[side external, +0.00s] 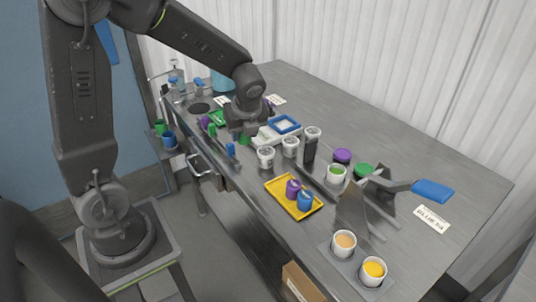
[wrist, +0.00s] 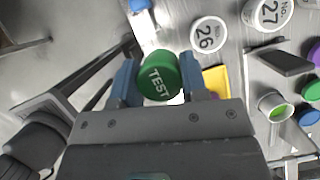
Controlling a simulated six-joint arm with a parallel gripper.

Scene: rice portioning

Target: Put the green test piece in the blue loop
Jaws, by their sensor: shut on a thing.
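The green test piece (wrist: 159,75), a round piece marked TEST, sits between the two blue fingertips of my gripper (wrist: 160,84) in the wrist view. My gripper is shut on it. In the side view my gripper (side external: 238,145) hangs over the table's near side, and a bit of green shows by its fingers. The blue loop (side external: 285,124) is a square blue frame at the white scale, to the right of and behind my gripper, apart from it. The loop cannot be made out for certain in the wrist view.
White numbered cups (side external: 266,157) stand just right of my gripper. A yellow tray (side external: 301,206) holds a purple and a blue container. Scoops, including one with a blue handle (side external: 432,191), and more cups (side external: 373,271) lie farther right.

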